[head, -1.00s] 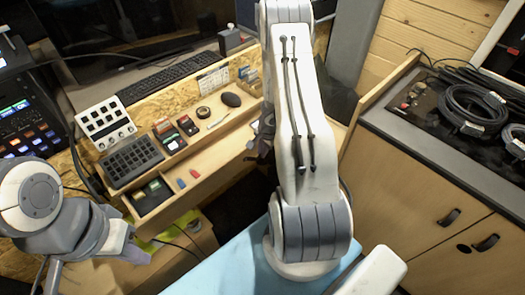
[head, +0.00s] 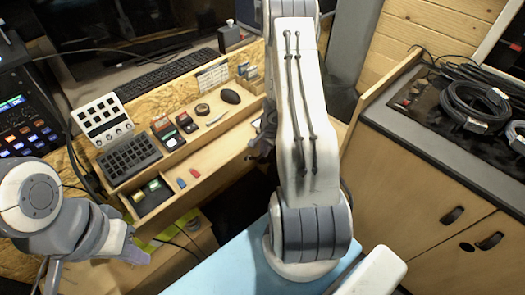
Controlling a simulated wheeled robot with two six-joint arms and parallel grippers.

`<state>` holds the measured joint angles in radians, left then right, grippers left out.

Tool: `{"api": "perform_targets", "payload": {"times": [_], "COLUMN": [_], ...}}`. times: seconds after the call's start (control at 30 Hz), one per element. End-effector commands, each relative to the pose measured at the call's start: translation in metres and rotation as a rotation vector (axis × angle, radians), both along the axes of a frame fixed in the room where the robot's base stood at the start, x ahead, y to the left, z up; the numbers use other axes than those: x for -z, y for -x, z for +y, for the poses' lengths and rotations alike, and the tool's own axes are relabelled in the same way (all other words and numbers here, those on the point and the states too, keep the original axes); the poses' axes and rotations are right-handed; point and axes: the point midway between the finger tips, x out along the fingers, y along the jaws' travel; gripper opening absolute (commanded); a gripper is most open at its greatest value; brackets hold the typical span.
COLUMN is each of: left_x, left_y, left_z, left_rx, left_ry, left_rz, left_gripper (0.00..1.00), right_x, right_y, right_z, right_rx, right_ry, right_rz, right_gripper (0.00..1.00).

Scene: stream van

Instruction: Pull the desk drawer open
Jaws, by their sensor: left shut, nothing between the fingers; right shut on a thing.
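The desk drawer (head: 215,178) stands partly open below the desk's front edge. It is a light wooden tray. My own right arm hides much of this gripper and the drawer's right end. My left gripper (head: 136,255) is at the lower left, shut and empty, apart from the drawer and partly hidden by its own wrist.
The desk top carries a keypad (head: 128,158), a control panel (head: 102,119), a keyboard (head: 165,74) and a mouse (head: 230,96). A wooden cabinet (head: 410,185) with coiled cables (head: 478,103) stands at right. A light blue surface (head: 225,265) lies in front.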

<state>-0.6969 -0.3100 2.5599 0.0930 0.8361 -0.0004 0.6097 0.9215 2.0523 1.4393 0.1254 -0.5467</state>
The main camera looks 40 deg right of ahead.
Motion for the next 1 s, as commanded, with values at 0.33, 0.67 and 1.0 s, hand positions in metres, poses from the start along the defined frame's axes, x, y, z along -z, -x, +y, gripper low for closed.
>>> {"api": "perform_targets", "payload": {"times": [0.33, 0.67, 1.0], "left_x": [0.011, 0.011, -0.015], "left_y": [0.0, 0.0, 0.0], "left_z": [0.0, 0.0, 0.0], "left_rx": [0.0, 0.0, 0.0], "left_ry": [0.0, 0.0, 0.0], "left_rz": [0.0, 0.0, 0.0], "left_gripper": [0.0, 0.0, 0.0], "right_x": [-0.001, 0.0, -0.043], "right_y": [0.007, 0.007, 0.013], "right_z": [-0.001, -0.001, -0.002], "right_rx": [0.002, 0.001, 0.002], "right_ry": [0.003, 0.002, 0.003], "right_rz": [-0.001, -0.001, -0.003], "right_gripper": [0.0, 0.22, 0.22]}}
